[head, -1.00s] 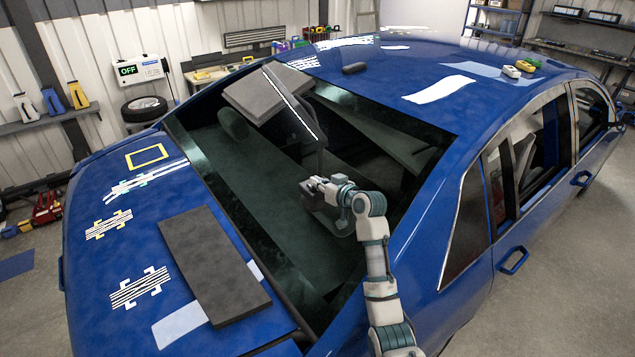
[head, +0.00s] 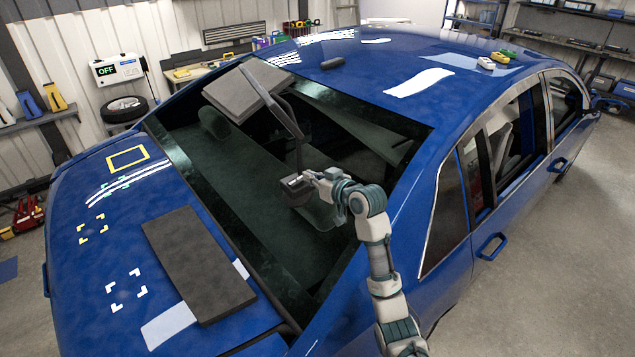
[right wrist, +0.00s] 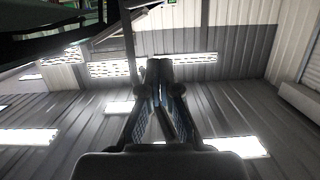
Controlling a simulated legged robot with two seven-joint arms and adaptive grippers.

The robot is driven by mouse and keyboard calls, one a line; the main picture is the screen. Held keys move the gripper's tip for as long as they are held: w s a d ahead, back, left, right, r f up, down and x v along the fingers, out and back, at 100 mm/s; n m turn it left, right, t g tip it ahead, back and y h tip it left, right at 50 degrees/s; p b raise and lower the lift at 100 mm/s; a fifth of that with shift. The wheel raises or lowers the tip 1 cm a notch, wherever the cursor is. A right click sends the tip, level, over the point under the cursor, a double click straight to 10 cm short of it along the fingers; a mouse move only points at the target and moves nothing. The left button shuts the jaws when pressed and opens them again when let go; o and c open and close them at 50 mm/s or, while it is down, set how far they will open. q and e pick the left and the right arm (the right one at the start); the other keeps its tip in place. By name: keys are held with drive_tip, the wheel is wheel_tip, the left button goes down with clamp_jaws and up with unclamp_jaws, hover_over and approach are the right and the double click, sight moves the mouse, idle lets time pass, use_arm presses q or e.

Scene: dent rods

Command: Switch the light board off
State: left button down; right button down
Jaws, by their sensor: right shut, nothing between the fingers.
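The board's switch cannot be made out. My left gripper is not in view.
The blue car (head: 340,90) fills the middle. A white wall box (head: 118,69) reads OFF in green. Small tools (head: 497,57) lie on the roof.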

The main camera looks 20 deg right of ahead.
drive_tip(key=shift+s+a+r, duration=0.1)
drive_tip(key=shift+s+r, duration=0.15)
drive_tip(key=shift+s, duration=0.4)
drive_tip(key=shift+s+r, duration=0.2)
drive_tip(key=shift+s, duration=0.45)
drive_tip(key=shift+w+d, duration=0.1)
drive_tip(key=shift+d, duration=0.15)
drive_tip(key=shift+f, duration=0.1)
